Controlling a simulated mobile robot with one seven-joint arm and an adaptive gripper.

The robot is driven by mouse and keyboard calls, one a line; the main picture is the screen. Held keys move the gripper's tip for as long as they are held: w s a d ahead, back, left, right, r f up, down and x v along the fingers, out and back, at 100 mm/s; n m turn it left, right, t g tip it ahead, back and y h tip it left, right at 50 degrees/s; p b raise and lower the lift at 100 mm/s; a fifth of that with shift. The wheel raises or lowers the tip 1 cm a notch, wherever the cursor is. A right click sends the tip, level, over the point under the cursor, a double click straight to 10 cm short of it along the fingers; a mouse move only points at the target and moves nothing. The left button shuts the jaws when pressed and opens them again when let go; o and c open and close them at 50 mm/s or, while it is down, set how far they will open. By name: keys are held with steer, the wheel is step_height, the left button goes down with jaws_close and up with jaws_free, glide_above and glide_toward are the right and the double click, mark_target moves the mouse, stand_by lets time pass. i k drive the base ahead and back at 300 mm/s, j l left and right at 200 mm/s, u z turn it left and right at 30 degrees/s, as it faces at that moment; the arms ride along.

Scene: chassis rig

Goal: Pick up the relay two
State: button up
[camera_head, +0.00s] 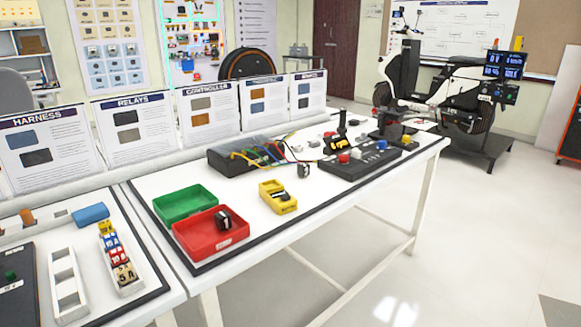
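A small dark block (222,219) with a white mark that looks like a 1 sits in the red tray (203,254). Another small dark block (303,170) stands on the white table, right of the wired black box; its marking is too small to read. I cannot tell which block, if either, is relay two. My gripper and arm are not in view.
A green tray (184,203) stands behind the red one. A rack of coloured blocks (115,250) is at left.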

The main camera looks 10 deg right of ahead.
mark_target(303, 169)
steer(key=i+l+u, duration=0.15)
steer(key=l, duration=0.2)
steer(key=i+l+u, duration=0.2)
steer(key=l, duration=0.15)
steer(key=i+l+u, duration=0.15)
steer(key=l, duration=0.25)
steer(key=i+l+u, duration=0.2)
steer(key=l, duration=0.2)
steer(key=l+u, duration=0.15)
steer(key=l, duration=0.25)
steer(key=i+l+u, duration=0.15)
steer(key=l, duration=0.3)
